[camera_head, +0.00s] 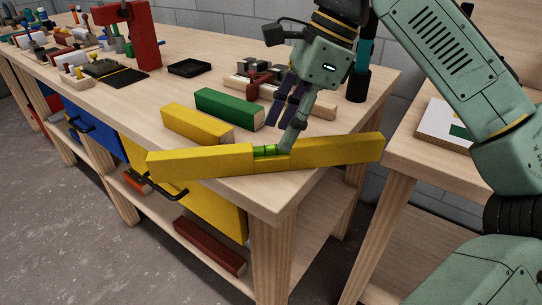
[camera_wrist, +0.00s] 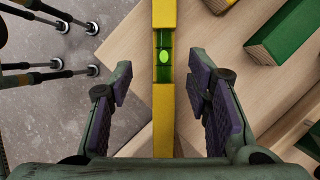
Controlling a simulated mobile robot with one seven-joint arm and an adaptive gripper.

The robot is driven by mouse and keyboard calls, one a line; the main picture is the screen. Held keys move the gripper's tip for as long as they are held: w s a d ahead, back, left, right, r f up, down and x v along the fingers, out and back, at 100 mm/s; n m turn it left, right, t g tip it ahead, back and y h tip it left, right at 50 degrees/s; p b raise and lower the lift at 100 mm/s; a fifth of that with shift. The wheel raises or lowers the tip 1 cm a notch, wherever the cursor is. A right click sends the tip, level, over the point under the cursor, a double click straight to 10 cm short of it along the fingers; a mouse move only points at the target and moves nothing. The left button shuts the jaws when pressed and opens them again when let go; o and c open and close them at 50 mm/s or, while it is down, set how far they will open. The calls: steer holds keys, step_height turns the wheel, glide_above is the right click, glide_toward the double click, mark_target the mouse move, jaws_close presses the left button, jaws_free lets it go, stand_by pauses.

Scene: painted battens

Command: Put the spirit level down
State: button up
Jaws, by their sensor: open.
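The spirit level (camera_head: 335,150) is a long yellow bar with a green vial at its middle. It lies across the front right corner of the wooden bench, with both ends reaching past the bench edges. In the wrist view the level (camera_wrist: 164,110) runs between the fingers, with its vial just ahead of them. My gripper (camera_head: 284,128) is open at the level's middle, one finger on each side. The wrist view shows gaps between both fingers and the bar. Whether the level's underside rests fully on the bench is hidden.
A yellow batten (camera_head: 193,122) and a green batten (camera_head: 229,109) lie on the bench (camera_head: 150,88) behind the level. A black tray (camera_head: 189,68) and a red stand (camera_head: 142,40) are farther back. A second bench with a white board (camera_head: 440,120) stands at right.

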mark_target(272, 145)
steer(key=x, duration=0.5)
steer(key=shift+w+a, duration=0.2)
steer(key=shift+r, duration=0.1)
steer(key=shift+c, duration=0.4)
jaws_close()
